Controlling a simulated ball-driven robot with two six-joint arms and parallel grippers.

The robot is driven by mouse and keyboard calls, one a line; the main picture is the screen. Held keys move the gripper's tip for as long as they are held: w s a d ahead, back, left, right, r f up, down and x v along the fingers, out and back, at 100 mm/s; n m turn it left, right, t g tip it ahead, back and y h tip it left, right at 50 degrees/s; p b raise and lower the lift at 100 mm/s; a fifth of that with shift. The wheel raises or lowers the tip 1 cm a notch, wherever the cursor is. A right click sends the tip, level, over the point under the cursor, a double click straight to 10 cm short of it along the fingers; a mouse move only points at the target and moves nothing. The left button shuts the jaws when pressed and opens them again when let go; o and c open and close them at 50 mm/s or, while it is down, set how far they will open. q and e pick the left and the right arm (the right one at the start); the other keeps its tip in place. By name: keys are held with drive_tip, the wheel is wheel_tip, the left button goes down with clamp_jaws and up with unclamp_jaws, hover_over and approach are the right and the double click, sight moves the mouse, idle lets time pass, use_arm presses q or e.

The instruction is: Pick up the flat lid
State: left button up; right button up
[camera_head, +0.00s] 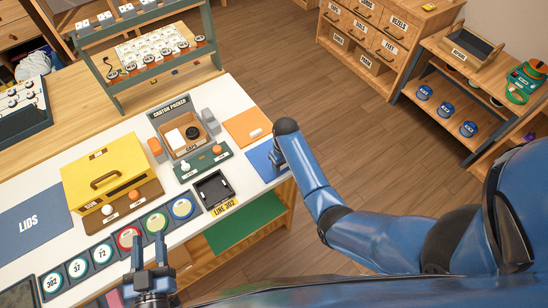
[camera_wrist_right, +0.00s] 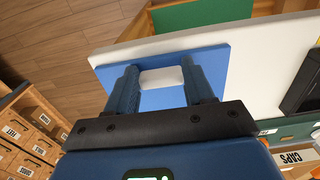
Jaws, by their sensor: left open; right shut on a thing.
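A small white piece (camera_wrist_right: 162,77), rounded and likely the flat lid, sits between the fingers of my right gripper (camera_wrist_right: 162,84) in the right wrist view. That gripper is shut on it, over a blue mat (camera_wrist_right: 207,62). In the head view my right gripper (camera_head: 278,158) is at the blue mat (camera_head: 257,160) near the table's right edge, and its hand hides the piece. My left gripper (camera_head: 149,246) is open and empty, near the front edge by the round dials.
An orange mat (camera_head: 240,125) with a white piece (camera_head: 256,133) lies beside the blue mat. The blue LIDS mat (camera_head: 45,215) looks bare.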

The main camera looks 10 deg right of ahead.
drive_tip(key=shift+r, duration=0.1)
wheel_tip(320, 180, up, 20)
drive_tip(key=p, duration=0.5)
idle(0.4)
